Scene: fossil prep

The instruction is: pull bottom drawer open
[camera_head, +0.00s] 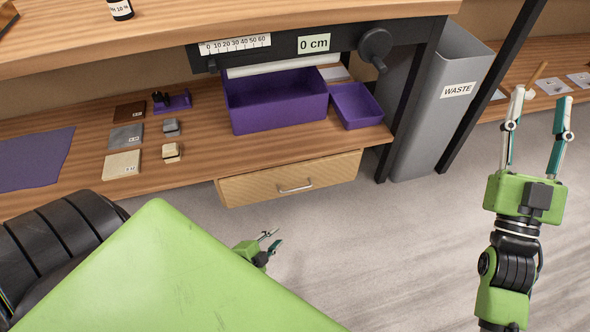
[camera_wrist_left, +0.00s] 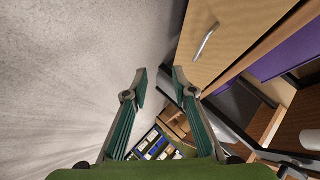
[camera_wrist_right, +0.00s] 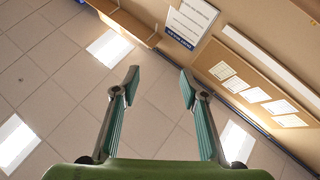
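The drawer (camera_head: 250,186) is a light wood front under the lower shelf, with a metal bar handle (camera_head: 295,188). It looks shut, and I see only one drawer there. The drawer front (camera_wrist_left: 226,32) and its handle (camera_wrist_left: 206,41) also show in the left wrist view. My left gripper (camera_head: 278,237) is open and empty, below and in front of the handle, apart from it. Its fingers (camera_wrist_left: 159,74) show spread in the left wrist view. My right gripper (camera_head: 540,97) is open and empty, raised at the right, away from the drawer; its fingers (camera_wrist_right: 159,74) also show spread.
The lower shelf (camera_head: 75,193) above the drawer carries a large purple bin (camera_head: 278,112), a smaller purple tray (camera_head: 357,108) and several sample blocks. A grey waste bin (camera_head: 430,120) stands right of the drawer. The floor (camera_head: 400,240) in front of the drawer is clear.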

